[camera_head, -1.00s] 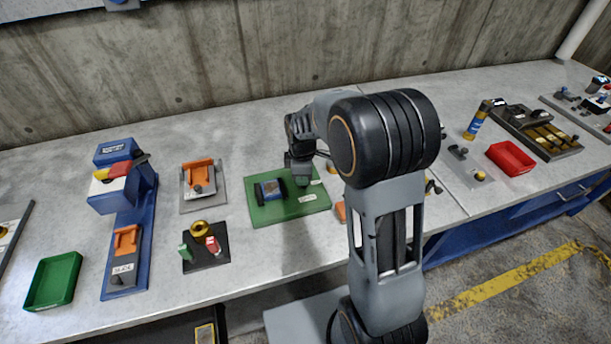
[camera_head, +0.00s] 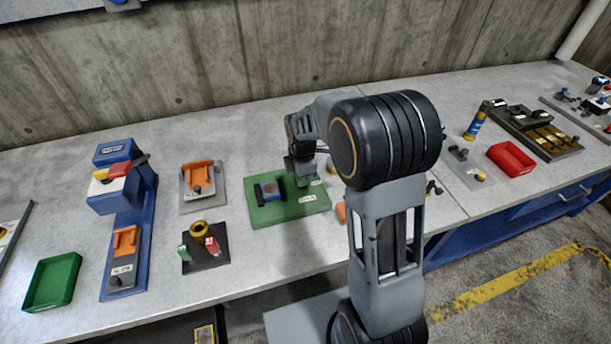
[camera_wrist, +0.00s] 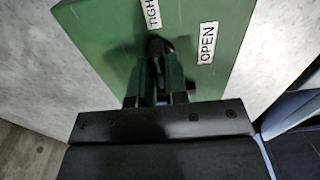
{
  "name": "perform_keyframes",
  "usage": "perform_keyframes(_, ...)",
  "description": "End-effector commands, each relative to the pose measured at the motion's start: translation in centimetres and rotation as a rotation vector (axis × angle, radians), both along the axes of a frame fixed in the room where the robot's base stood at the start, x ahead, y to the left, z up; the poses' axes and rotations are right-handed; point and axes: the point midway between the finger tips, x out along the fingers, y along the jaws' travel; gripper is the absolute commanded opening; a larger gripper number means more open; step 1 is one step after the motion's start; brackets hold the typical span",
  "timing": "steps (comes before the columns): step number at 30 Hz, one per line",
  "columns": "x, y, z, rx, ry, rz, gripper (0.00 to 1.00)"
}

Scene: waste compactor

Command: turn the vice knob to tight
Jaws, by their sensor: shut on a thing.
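My gripper (camera_head: 303,178) is over the right part of this plate. In the wrist view my gripper (camera_wrist: 160,75) is shut on the dark vice knob (camera_wrist: 158,48), which its fingers mostly hide. On the green plate (camera_wrist: 105,30) the TIGHT label (camera_wrist: 152,12) lies above and slightly left of the knob, partly cut off. The OPEN label (camera_wrist: 207,42) lies to the right of the knob. The knob's exact pointing direction is hard to tell.
Left of the plate are an orange fixture (camera_head: 198,178), a black plate with a brass ring (camera_head: 200,229), a blue press (camera_head: 125,215) and a green tray (camera_head: 53,280). A red tray (camera_head: 511,158) and yellow-blue can (camera_head: 477,121) stand to the right.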

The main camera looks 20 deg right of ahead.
Motion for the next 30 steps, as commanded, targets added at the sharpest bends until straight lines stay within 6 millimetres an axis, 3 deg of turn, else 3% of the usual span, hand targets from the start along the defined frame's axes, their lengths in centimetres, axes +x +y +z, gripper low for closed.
perform_keyframes(5,0.1,0.1,0.1,0.0,-0.004,0.003,0.0)
perform_keyframes(6,0.1,0.1,0.1,0.0,-0.004,0.003,0.18)
perform_keyframes(13,0.0,0.0,0.1,0.0,-0.002,0.001,0.39)
perform_keyframes(23,0.0,0.0,0.6,0.0,-0.002,0.0,0.39)
perform_keyframes(30,0.1,0.0,4.6,0.0,-0.006,0.001,0.39)
